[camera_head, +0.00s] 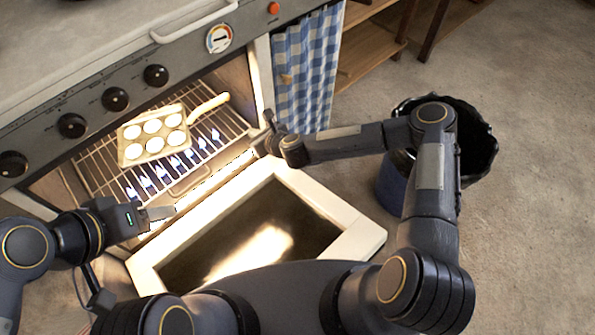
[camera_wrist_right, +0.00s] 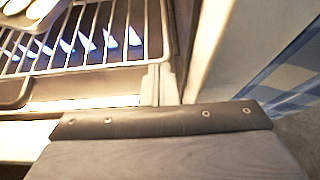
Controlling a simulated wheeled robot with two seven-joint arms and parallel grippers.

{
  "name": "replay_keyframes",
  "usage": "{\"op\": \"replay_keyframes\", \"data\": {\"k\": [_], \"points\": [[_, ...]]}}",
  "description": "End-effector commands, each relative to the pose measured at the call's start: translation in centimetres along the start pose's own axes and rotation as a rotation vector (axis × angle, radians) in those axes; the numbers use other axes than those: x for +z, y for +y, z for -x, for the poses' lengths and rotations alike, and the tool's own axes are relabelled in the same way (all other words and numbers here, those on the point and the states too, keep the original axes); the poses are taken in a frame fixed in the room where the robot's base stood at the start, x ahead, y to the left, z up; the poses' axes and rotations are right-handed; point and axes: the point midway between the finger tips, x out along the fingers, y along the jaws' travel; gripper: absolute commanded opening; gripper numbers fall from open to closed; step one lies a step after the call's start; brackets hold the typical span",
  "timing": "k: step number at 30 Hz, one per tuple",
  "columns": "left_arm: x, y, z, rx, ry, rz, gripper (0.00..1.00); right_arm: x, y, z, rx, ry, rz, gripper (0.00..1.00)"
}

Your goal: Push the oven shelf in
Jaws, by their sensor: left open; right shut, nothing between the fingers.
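The wire oven shelf (camera_head: 88,172) is inside the lit oven, with its front edge near the opening. A pale tray (camera_head: 133,132) with several round pale items and a handle lies on it. My right gripper (camera_head: 268,119) is shut and empty at the right side of the oven opening. In the right wrist view the shelf's front bar (camera_wrist_right: 95,66) and right corner lie just beyond the gripper; I cannot tell whether they touch. My left gripper (camera_head: 160,212) is open and empty, in front of the opening's left part, above the lowered door's near-left side.
The oven door (camera_head: 352,222) is folded down in front, below both arms. Blue gas flames (camera_head: 178,164) burn under the shelf. Knobs (camera_head: 115,99) line the front panel. A checked curtain (camera_head: 305,70) hangs right of the oven. A dark bin (camera_head: 478,155) stands behind my right arm.

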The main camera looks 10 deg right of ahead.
Motion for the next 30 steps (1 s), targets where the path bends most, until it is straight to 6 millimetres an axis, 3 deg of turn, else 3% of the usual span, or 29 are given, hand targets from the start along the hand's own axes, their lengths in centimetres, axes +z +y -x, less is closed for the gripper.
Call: {"op": "replay_keyframes", "data": {"k": [19, 30], "points": [[0.0, 0.0, 0.1, 0.000, 0.000, 0.000, 0.57, 0.2, 0.0, -0.1, 0.000, 0.001, 0.000, 0.00], [-0.8, 0.7, 1.6, 0.000, 0.000, 0.000, 0.57, 0.3, 0.0, 5.6, 0.001, 0.002, -0.001, 0.00]]}}
